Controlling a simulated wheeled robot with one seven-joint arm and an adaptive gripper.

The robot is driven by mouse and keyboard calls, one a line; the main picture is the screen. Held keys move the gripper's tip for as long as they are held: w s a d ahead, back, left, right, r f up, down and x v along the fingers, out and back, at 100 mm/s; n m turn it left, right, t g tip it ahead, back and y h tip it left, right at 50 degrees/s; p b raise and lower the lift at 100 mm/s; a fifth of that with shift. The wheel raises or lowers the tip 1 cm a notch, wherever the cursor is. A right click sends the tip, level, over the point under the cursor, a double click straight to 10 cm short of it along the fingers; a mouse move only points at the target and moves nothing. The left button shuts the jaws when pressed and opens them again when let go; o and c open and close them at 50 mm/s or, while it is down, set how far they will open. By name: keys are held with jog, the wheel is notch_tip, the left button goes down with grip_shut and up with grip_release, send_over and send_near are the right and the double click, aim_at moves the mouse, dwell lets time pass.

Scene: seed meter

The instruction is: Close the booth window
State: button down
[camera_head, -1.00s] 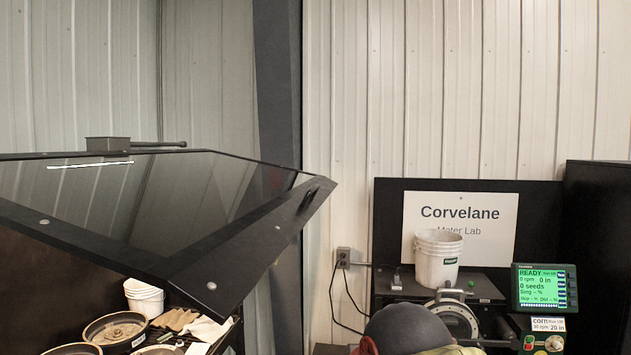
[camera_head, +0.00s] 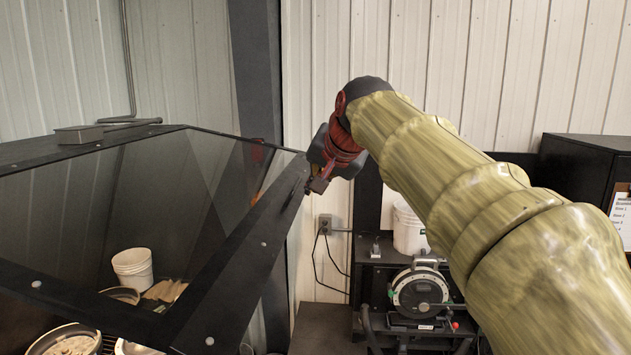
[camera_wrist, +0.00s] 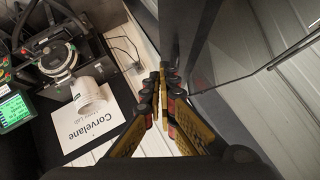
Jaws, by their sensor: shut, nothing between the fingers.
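The booth window (camera_head: 245,245) is a dark glass panel in a black frame, at the left of the head view. It stands raised and tilted, and the booth inside shows below and through it. In the wrist view, its dark pane (camera_wrist: 215,45) fills the upper right. My gripper (camera_head: 318,186) is at the right end of the window's front frame edge, close beside it. In the wrist view, my gripper's fingers (camera_wrist: 163,72) are together with nothing between them, next to the pane. I cannot tell whether they touch the frame. The window's handle is not clearly visible.
A white bucket (camera_head: 132,266) and round metal parts (camera_head: 70,340) are inside the booth. Right of it stand a seed meter (camera_head: 418,292) and another bucket (camera_head: 408,230). The Corvelane sign (camera_wrist: 88,122) and green screen (camera_wrist: 14,108) show in the wrist view. A dark cabinet (camera_head: 585,180) is at right.

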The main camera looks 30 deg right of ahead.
jog(key=s+a+f+p+x, duration=0.1)
jog(key=x, duration=0.8)
jog(key=shift+w+a+f, duration=0.15)
jog(key=shift+a+f, duration=0.25)
jog(key=shift+f, duration=0.05)
jog(key=shift+f, duration=0.1)
